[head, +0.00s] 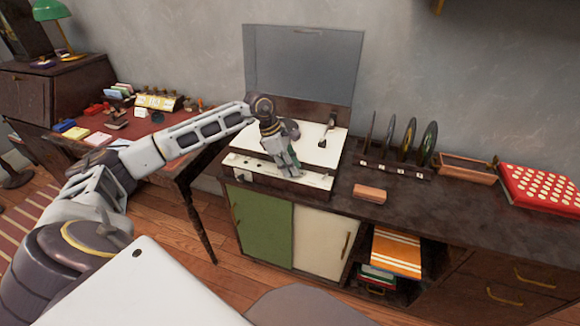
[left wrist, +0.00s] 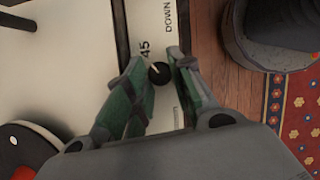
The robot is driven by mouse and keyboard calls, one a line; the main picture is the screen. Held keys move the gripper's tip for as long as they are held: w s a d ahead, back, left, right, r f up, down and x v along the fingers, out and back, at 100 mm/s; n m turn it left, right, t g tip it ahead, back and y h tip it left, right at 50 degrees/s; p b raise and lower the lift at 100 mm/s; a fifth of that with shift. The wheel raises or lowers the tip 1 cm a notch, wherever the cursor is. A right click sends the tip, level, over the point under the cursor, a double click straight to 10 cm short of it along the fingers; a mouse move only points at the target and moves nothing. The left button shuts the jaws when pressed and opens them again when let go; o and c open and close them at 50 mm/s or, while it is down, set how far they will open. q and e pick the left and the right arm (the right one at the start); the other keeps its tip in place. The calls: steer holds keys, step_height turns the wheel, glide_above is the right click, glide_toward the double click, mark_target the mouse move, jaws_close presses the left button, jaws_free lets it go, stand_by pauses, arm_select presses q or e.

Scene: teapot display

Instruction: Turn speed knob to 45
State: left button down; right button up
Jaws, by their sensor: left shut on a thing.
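The record player (head: 310,182) stands on the sideboard with its clear lid raised. Its pale front strip bears the knob. In the left wrist view the speed knob (left wrist: 159,73) is a small round black knob with a pale pointer line. The printed "45" (left wrist: 145,48) is beside it, and the pointer line leans toward that side. My left gripper (head: 293,168) reaches down to the front strip; in the left wrist view its green fingers (left wrist: 157,82) are on either side of the knob, shut on it. In the head view the fingers hide the knob. My right gripper is not in view.
A wooden tray (head: 466,168) and a red dotted box (head: 540,188) lie farther right. A desk (head: 150,128) with small items is at left.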

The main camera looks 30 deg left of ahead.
arm_select(q)
steer(key=shift+m, duration=0.4)
steer(key=c, duration=1.2)
jaws_free()
steer(key=v, duration=0.8)
